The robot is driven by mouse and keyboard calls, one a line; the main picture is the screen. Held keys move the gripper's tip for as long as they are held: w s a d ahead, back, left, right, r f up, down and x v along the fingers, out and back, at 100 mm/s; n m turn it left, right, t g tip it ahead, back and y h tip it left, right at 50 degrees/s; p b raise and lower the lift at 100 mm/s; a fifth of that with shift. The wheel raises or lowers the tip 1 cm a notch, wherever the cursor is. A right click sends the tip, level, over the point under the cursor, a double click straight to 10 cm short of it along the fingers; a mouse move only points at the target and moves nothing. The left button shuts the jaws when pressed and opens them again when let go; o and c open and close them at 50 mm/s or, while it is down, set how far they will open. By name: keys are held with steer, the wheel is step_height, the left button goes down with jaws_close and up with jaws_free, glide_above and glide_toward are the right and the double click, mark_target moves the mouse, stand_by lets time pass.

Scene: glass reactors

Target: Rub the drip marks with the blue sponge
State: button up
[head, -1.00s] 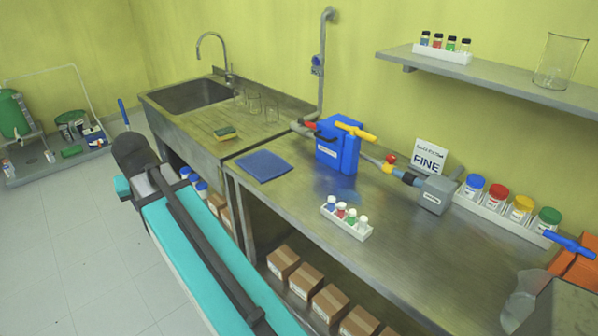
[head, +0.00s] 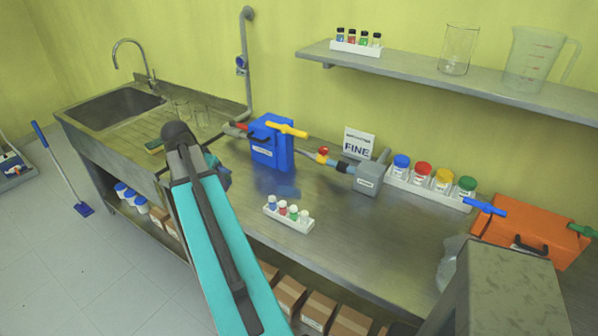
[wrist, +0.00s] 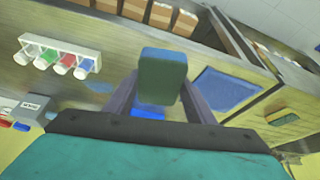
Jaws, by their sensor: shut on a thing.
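My gripper (wrist: 158,95) is shut on a block-shaped sponge (wrist: 162,72), which looks dark green on the face toward the camera. Its underside is hidden in the wrist view. In the head view my arm covers most of the gripper, and a small dark blue part (head: 222,178) shows beside its end, over the counter. The drip marks look like a faint blue patch (head: 286,191) on the steel counter, in front of the blue canister (head: 271,144). The patch also shows in the wrist view (wrist: 99,87), left of the held sponge. The sponge is apart from it.
A white rack of small vials (head: 289,218) stands just in front of the marks. A grey box with piping (head: 368,178) is to the right. Open counter (head: 350,225) lies right of the rack.

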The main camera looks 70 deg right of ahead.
steer(key=s+d+m+g+y+p, duration=0.1)
steer(key=s+d+m, duration=0.4)
steer(key=s+d, duration=0.3)
steer(key=s+d+f+m+g+p, duration=0.1)
steer(key=s+d+m, duration=0.4)
steer(key=s, duration=1)
steer(key=d+g+p, duration=0.1)
steer(key=d, duration=0.2)
steer(key=shift+s+d+f+y, duration=0.15)
steer(key=shift+d+f+y, duration=0.15)
steer(key=shift+y, duration=0.1)
steer(key=shift+g, duration=0.3)
